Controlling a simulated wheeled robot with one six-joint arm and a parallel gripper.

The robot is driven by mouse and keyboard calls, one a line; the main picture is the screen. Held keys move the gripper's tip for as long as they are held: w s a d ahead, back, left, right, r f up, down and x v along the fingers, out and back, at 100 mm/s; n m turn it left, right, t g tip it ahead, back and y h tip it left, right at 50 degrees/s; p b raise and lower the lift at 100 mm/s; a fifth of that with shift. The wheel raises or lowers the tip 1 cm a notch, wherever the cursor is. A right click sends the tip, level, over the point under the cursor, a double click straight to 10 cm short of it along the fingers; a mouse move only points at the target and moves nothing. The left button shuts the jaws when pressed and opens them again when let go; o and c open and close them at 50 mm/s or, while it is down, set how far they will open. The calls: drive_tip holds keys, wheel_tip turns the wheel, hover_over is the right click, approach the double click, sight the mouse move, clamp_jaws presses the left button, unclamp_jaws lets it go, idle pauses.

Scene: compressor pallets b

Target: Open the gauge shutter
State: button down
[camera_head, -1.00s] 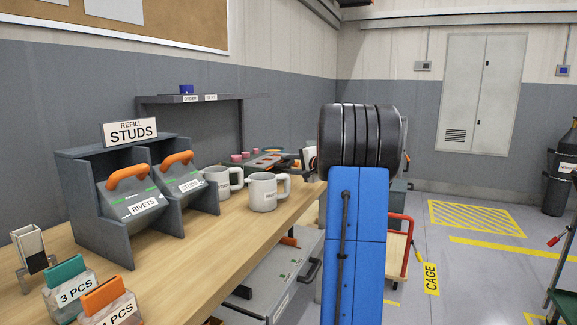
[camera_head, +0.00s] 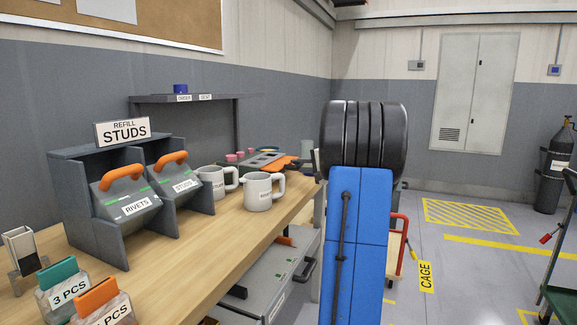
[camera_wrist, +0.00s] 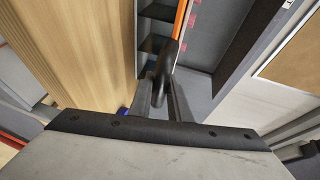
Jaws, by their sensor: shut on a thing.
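My gripper (camera_wrist: 165,88) is in the wrist view, its two grey fingers shut on a dark, rounded handle-like piece (camera_wrist: 166,72). I cannot tell for certain whether this piece belongs to the gauge shutter; no gauge face shows.
A wooden bench (camera_head: 235,232) holds the studs and rivets bins (camera_head: 88,225), two mugs (camera_head: 258,193) and small labelled containers (camera_head: 64,290). A wall shelf (camera_head: 215,98) hangs above it. Open floor (camera_head: 470,265) lies to the right, with a green cart (camera_head: 560,250) at the edge.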

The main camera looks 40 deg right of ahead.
drive_tip(key=shift+s+d, duration=0.15)
drive_tip(key=shift+s, duration=0.3)
drive_tip(key=c, duration=1.6)
unclamp_jaws()
drive_tip(key=shift+c, duration=0.2)
drive_tip(key=s+r, duration=0.3)
drive_tip(key=s, duration=1.4)
drive_tip(key=shift+s, duration=0.1)
